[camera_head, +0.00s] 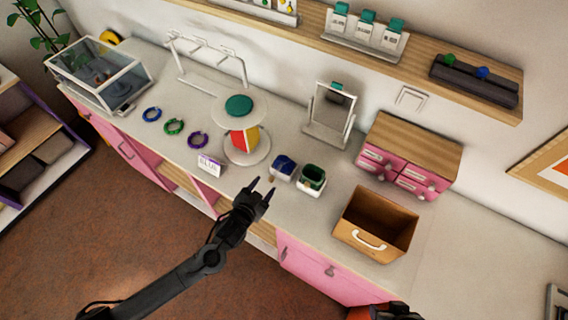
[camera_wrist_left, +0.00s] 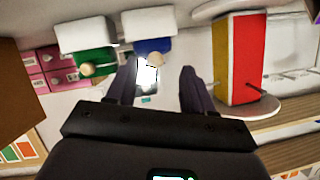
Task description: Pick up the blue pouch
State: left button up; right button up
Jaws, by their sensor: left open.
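The blue pouch (camera_head: 284,163) sits in a small white holder near the front edge of the counter, left of a green pouch (camera_head: 313,176) in a similar holder. In the left wrist view the blue pouch (camera_wrist_left: 151,47) shows just beyond the fingers, with the green pouch (camera_wrist_left: 93,62) to its left. My left gripper (camera_head: 262,186) is open and empty, in front of and to the left of the blue pouch, apart from it. The open fingers also show in the wrist view (camera_wrist_left: 158,70). My right gripper's jaws do not show.
A round stand (camera_head: 247,154) with a red and yellow panel is left of the pouches. A mirror (camera_head: 330,115), a pink drawer chest (camera_head: 412,147) and an open wooden box (camera_head: 372,228) are to the right. Several bead rings and a small purple-and-white card (camera_head: 209,166) lie left.

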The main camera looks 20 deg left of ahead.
aim_at(270, 181)
pick_arm(q)
jog(key=x, duration=0.4)
jog(key=shift+w+d+r, duration=0.1)
jog(key=shift+d, duration=0.25)
jog(key=shift+w+d+f, duration=0.1)
jog(key=shift+w+f, duration=0.2)
jog(key=shift+w, duration=0.2)
grip_shut()
